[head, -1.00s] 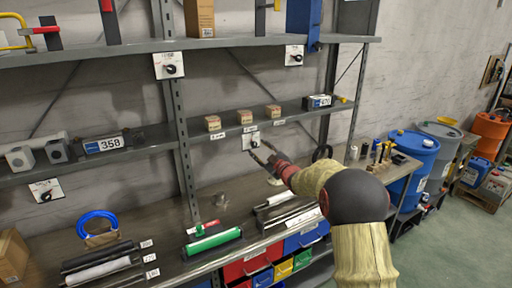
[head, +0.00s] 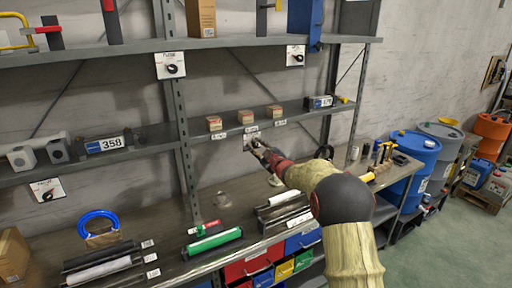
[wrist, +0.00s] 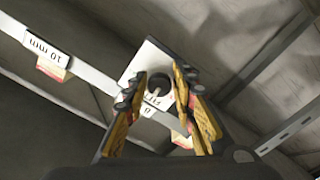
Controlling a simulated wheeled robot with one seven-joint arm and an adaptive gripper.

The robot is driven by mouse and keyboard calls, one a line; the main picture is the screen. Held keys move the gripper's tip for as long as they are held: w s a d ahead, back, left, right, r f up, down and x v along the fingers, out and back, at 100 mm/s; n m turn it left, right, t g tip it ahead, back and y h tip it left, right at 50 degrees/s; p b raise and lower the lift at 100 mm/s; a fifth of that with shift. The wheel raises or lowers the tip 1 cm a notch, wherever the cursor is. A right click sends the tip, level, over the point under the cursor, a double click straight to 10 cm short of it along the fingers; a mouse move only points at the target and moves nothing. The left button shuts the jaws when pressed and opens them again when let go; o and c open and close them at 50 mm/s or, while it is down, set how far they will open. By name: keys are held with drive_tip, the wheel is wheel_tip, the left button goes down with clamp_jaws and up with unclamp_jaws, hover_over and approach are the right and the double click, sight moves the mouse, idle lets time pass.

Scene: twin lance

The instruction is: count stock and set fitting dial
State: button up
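The fitting dial is a white plate (head: 248,139) with a dark round knob, mounted just below the middle shelf. In the wrist view its plate (wrist: 137,66) is tilted, with upside-down lettering partly covered by my fingers; the knob (wrist: 158,86) shows between them. My gripper (head: 256,143) is at this dial. In the wrist view my gripper (wrist: 161,78) has its fingers apart, one on each side of the knob; I cannot tell whether they touch it. Three small cartons, left (head: 214,123), middle (head: 245,116) and right (head: 274,111), stand on the shelf above size labels.
Other dials are at the upper left (head: 170,65), upper right (head: 295,55) and lower left (head: 47,190). The shelf edge (wrist: 88,76) runs close beside my fingers. A bench below holds rolls, including a green one (head: 214,241). Blue drum (head: 413,160) stands right.

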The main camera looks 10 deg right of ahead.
clamp_jaws()
drive_tip(key=shift+m+p, duration=0.35)
drive_tip(key=shift+m, duration=0.05)
drive_tip(key=m+p, duration=0.4)
drive_tip(key=shift+r+m, duration=0.15)
drive_tip(key=shift+m, duration=0.15)
drive_tip(key=m+p, duration=0.2)
drive_tip(key=m, duration=0.1)
drive_tip(key=shift+m+p, duration=1)
drive_tip(key=shift+m, duration=0.7)
drive_tip(key=shift+o, duration=2.3)
unclamp_jaws()
